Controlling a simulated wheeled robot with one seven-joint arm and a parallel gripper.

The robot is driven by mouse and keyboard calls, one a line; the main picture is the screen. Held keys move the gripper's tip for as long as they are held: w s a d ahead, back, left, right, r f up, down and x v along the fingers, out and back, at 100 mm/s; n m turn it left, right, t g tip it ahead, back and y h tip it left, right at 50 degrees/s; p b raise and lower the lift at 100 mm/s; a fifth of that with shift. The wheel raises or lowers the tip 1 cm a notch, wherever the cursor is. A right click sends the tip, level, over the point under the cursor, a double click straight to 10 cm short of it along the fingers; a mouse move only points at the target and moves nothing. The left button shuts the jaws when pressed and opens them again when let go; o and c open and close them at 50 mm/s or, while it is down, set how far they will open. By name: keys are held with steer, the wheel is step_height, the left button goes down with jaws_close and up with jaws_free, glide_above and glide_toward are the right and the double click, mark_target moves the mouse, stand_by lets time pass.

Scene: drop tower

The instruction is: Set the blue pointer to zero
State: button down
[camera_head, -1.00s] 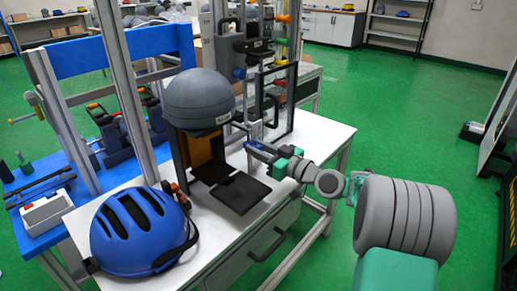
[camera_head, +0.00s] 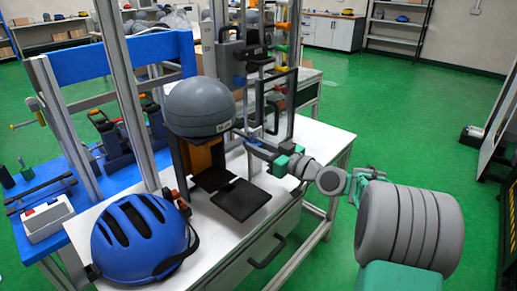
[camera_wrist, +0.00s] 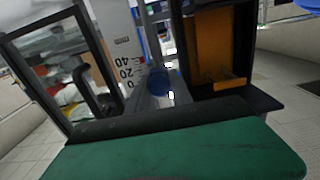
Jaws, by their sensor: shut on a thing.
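The blue pointer (camera_wrist: 158,80) shows in the wrist view as a small blue piece on the upright rail, just beyond my gripper's edge. The white scale (camera_wrist: 122,62) beside it carries the marks 40, 20 and 0, and the pointer lies near the 0 to 20 stretch. I cannot read its exact value. My gripper (camera_head: 249,139) is at the foot of the tower's rail, shut on the blue pointer. Its green and black finger fills the lower part of the wrist view and hides where it grips. In the head view the pointer is too small to make out.
A grey headform (camera_head: 200,105) stands left of my gripper above black plates (camera_head: 241,200). A blue helmet (camera_head: 140,235) lies at the white table's (camera_head: 300,165) front left. A black frame (camera_head: 290,105) stands close behind my gripper.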

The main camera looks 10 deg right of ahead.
steer(key=c, duration=1.5)
jaws_free()
steer(key=shift+w+r, duration=0.1)
steer(key=shift+r, duration=0.25)
steer(key=shift+c, duration=0.2)
steer(key=o, duration=0.4)
steer(key=shift+f, duration=0.15)
steer(key=v, duration=0.8)
steer(key=shift+p, duration=0.35)
steer(key=shift+a, duration=0.1)
